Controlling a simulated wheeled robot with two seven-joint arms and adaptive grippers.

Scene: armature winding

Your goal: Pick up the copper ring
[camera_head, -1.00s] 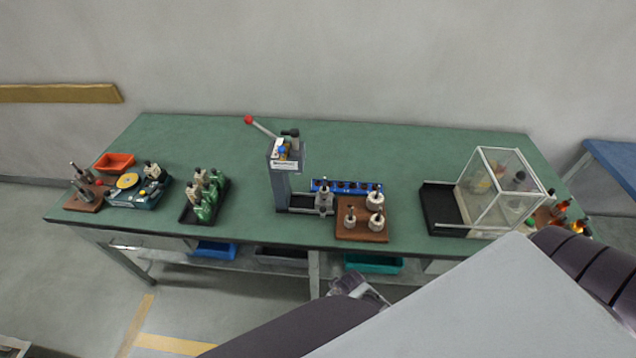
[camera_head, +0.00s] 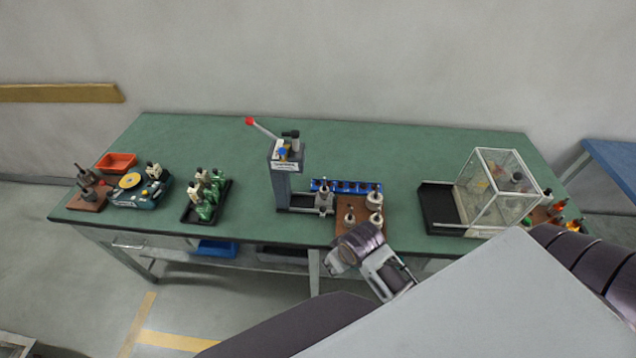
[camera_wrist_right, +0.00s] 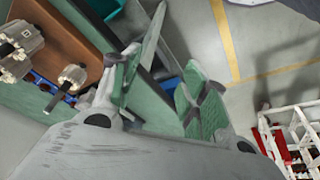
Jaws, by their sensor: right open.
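I cannot pick out the copper ring for certain in either view. A wooden board (camera_head: 345,230) at the table's front edge carries pale armatures on shafts, one of them (camera_head: 375,200) at its back right. They also show at the left of the wrist view, including a small armature (camera_wrist_right: 72,77). My right gripper (camera_head: 392,276) is just in front of the table edge, beside the board's front right. In the wrist view my right gripper (camera_wrist_right: 160,92) is open, its green-padded fingers apart with nothing between them. My left gripper is not in view.
A clear case (camera_head: 500,190) is to the right, near orange and green items (camera_head: 558,218). A black tray (camera_head: 188,215) lies left. The table's back strip is clear.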

